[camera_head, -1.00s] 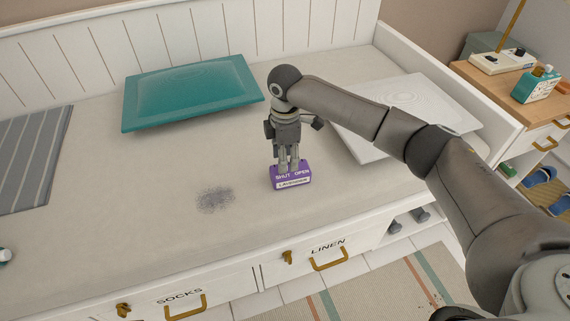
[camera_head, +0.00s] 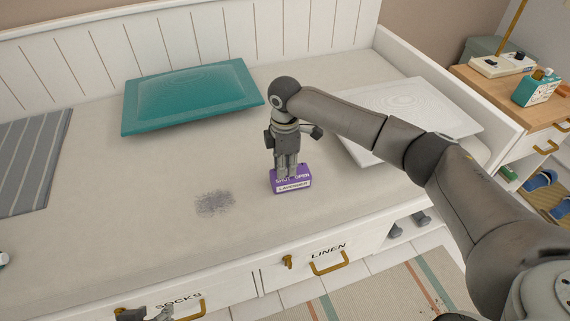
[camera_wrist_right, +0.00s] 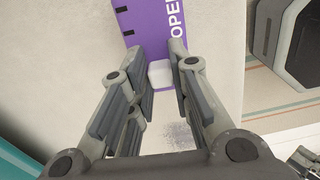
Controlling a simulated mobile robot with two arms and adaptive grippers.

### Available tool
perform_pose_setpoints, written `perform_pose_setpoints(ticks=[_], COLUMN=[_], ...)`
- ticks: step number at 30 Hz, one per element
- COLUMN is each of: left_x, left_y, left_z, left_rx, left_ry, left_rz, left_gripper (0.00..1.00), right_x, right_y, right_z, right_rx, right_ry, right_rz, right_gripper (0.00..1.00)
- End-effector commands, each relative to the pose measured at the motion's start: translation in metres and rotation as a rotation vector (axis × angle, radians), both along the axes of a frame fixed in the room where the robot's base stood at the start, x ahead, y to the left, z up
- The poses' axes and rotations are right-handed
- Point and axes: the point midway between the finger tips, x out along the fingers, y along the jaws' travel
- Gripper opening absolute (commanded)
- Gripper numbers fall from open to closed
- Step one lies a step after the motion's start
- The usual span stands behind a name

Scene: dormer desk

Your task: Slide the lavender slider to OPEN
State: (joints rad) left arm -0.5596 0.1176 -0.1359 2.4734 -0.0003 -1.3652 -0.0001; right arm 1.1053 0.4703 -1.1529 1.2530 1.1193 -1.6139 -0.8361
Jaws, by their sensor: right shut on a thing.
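The lavender slider is a purple box (camera_head: 291,185) marked SHUT on its left and OPEN on its right, with a LAVENDER label on the front. It sits on the pale bed top. My right gripper (camera_head: 287,174) points down onto it from above. In the right wrist view the purple box (camera_wrist_right: 150,22) shows its OPEN lettering, and the slider's small white knob (camera_wrist_right: 160,73) lies between the fingers of my right gripper (camera_wrist_right: 160,60), which is shut on it. In the head view the fingers hide the knob. My left gripper (camera_head: 146,314) barely shows at the bottom edge.
A teal cushion (camera_head: 190,95) lies behind to the left and a white cushion (camera_head: 410,108) to the right. A grey smudge (camera_head: 214,203) marks the surface left of the box. Drawers with brass handles (camera_head: 331,264) line the front.

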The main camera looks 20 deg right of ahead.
Motion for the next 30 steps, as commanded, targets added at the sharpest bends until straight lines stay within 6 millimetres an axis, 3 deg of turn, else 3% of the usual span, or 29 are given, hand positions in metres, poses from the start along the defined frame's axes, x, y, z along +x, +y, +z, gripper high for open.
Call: perform_pose_setpoints(ticks=[8, 18, 28, 29, 30], left_x=[-0.001, -0.044, -0.046, -0.046, -0.046], left_y=[0.0, 0.014, 0.014, 0.014, 0.014], left_z=[0.005, 0.0, -0.003, -0.003, -0.003], left_rx=[0.001, 0.045, 0.047, 0.047, 0.047], left_ry=[0.006, 0.222, 0.232, 0.232, 0.232], left_rz=[0.0, 0.017, 0.018, 0.018, 0.018], left_gripper=[0.4, 0.4, 0.4, 0.4, 0.4], right_x=[0.0, -0.002, -0.002, -0.002, -0.002], right_y=[-0.005, -0.042, -0.044, -0.044, -0.044], right_z=[0.002, 0.002, 0.0, 0.0, 0.0], right_rx=[0.0, 0.0, 0.001, 0.001, 0.0], right_ry=[0.002, 0.002, 0.0, 0.0, 0.0], right_rz=[-0.002, -0.002, -0.001, -0.001, -0.001], right_gripper=[0.0, 0.0, 0.0, 0.22, 0.27])
